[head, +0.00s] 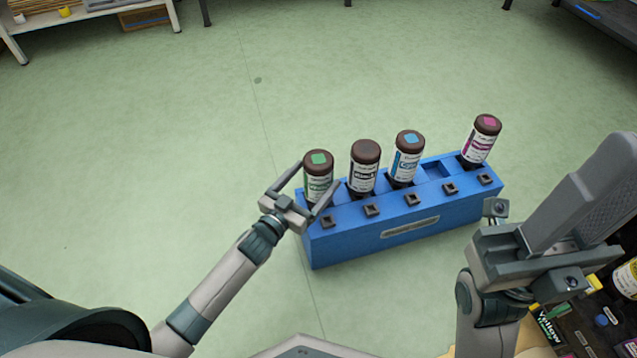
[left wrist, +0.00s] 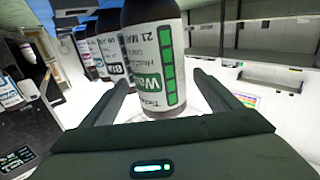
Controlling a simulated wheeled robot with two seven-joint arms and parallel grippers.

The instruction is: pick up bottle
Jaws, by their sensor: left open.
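Several dark brown ink bottles stand in a blue rack (head: 375,240) in the head view. The bottle with the green cap mark (head: 318,170) is at the left end, then the black-label bottle (head: 364,168), the cyan one (head: 407,160), and the magenta one (head: 481,140) at the right end. My left gripper (head: 317,188) is open, its fingers on either side of the green bottle.
One rack slot (head: 436,170) between the cyan and magenta bottles is empty. A dark surface with a yellow-label bottle (head: 627,277) lies at the lower right, partly hidden by my right arm. A white table (head: 90,18) stands at the back left.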

